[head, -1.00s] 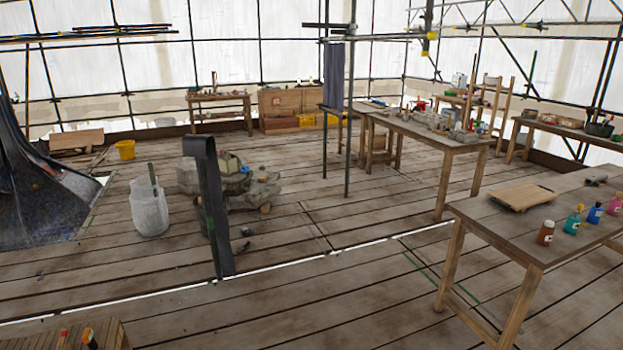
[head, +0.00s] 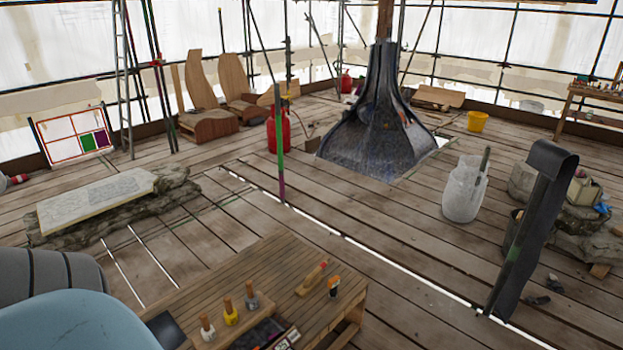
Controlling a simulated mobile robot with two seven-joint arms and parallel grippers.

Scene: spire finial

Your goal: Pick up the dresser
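Neither of my grippers is in the head view. On the wooden bench (head: 250,262) at the bottom lies a wooden tool (head: 312,278) with a small red mark at its upper end. It may be the dresser, but it is too small to tell for sure. It lies near the bench's right side, just left of a small dark bottle with an orange top (head: 333,287). Nothing is touching the wooden tool from above.
Several small wood-topped items, one yellow (head: 231,314), stand along the bench's front. A pale blue rounded shape (head: 75,322) fills the bottom left corner. A dark upright strip (head: 530,225) and a whitish container (head: 465,190) stand at right. Plank floor beyond the bench is mostly clear.

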